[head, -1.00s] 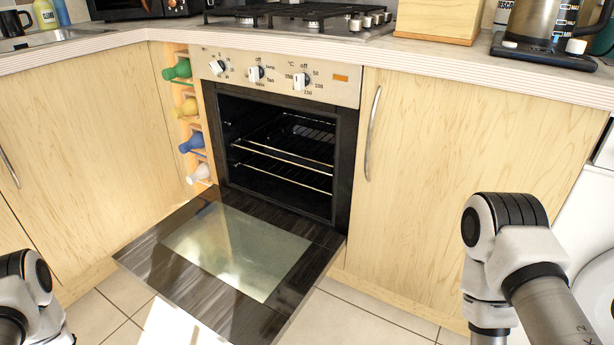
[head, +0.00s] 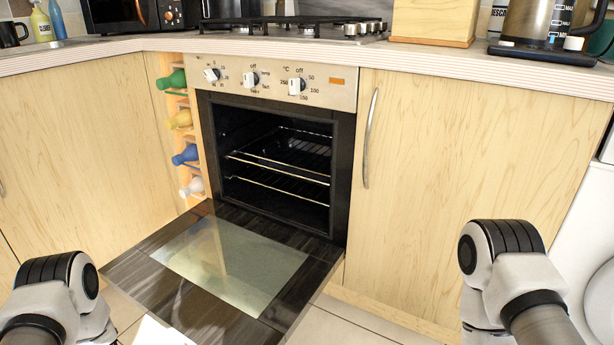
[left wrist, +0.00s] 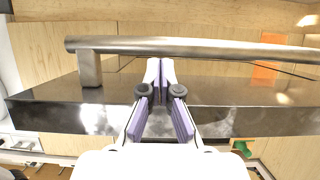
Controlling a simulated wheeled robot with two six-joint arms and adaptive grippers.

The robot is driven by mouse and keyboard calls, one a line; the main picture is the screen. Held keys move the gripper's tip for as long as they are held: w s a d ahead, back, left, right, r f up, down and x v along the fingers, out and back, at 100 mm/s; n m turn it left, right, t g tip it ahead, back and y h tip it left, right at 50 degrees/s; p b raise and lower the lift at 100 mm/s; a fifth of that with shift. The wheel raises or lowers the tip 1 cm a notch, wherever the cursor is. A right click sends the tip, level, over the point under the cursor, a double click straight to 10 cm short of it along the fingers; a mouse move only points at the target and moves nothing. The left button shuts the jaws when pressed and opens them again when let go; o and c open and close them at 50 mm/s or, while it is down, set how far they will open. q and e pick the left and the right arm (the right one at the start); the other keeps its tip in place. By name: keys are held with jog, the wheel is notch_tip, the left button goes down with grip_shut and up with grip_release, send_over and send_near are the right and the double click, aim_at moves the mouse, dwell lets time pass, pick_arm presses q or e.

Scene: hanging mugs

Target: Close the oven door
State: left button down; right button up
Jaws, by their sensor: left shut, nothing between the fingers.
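The oven (head: 278,160) is built in under the counter, and its cavity with wire racks is exposed. Its door (head: 215,265) is hinged down, lying roughly flat in front, with a dark frame and a glass pane. The left wrist view shows the dark door edge (left wrist: 230,120) and the metal bar handle (left wrist: 200,47). My left gripper (left wrist: 160,68) is shut and empty, its fingertips close to the handle; I cannot tell whether they touch.
Wooden cabinets stand left and right of the oven, the right one (head: 450,190) with a curved handle. A narrow bottle rack with several bottles (head: 184,154) adjoins the oven's left side. Tiled floor (head: 345,325) is clear to the right of the door.

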pick_arm(q)
jog(key=shift+r, duration=0.15)
jog(key=r+p, duration=0.7)
jog(key=r, duration=0.1)
jog(key=w+r+p, duration=0.1)
jog(key=r+p, duration=0.3)
jog(key=shift+w+d+r+p, duration=0.1)
jog(key=shift+d+r+p, duration=0.2)
jog(key=shift+d+r, duration=0.05)
jog(key=w+d+r+p, duration=0.2)
jog(key=w+r+p, duration=0.2)
jog(key=r+p, duration=0.3)
jog(key=shift+d+r+p, duration=0.2)
jog(key=shift+r+p, duration=0.15)
jog(key=shift+r, duration=1.65)
jog(key=w+d+r+p, duration=0.3)
jog(key=w+d+r, duration=0.1)
jog(key=w+r, duration=0.3)
jog(key=w+d+r+p, duration=0.3)
jog(key=w+d+r, duration=0.2)
jog(key=w+r, duration=0.3)
notch_tip(320, 180, up, 2)
jog(key=shift+w+r, duration=0.1)
jog(key=shift+w, duration=0.15)
jog(key=shift+r, duration=0.1)
